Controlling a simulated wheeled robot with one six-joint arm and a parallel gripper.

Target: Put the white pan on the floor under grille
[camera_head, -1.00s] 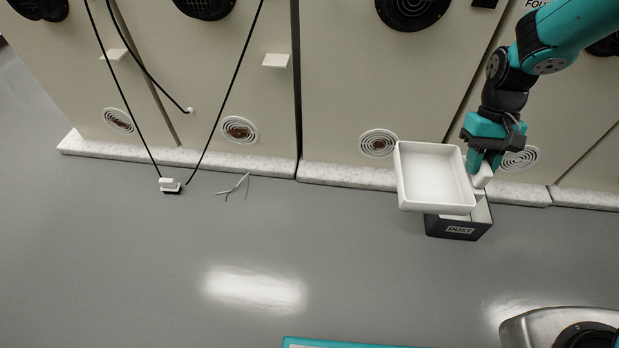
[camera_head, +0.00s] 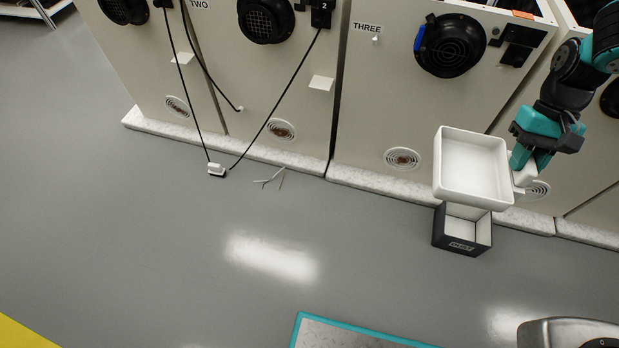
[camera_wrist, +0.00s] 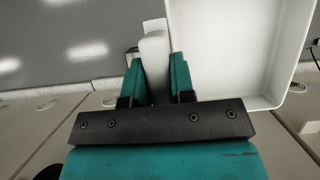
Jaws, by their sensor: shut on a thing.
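The white pan (camera_head: 472,168) is a shallow square tray with a stubby handle on its right side. My gripper (camera_head: 520,168) is shut on that handle and holds the pan up in front of the cabinets, above the dark dust box. In the wrist view the handle (camera_wrist: 155,62) sits between my two fingers (camera_wrist: 156,78), and the pan (camera_wrist: 235,45) reaches to the right. Round grilles sit low on the cabinet fronts: one left of the pan (camera_head: 402,159), others further left (camera_head: 281,130) and (camera_head: 178,107), and one partly hidden behind my gripper (camera_head: 537,189).
A dark open box labelled DUST (camera_head: 462,245) stands on the floor below the pan. Thin grey pieces (camera_head: 270,179) lie nearby. A pale plinth (camera_head: 380,182) runs along the cabinets.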

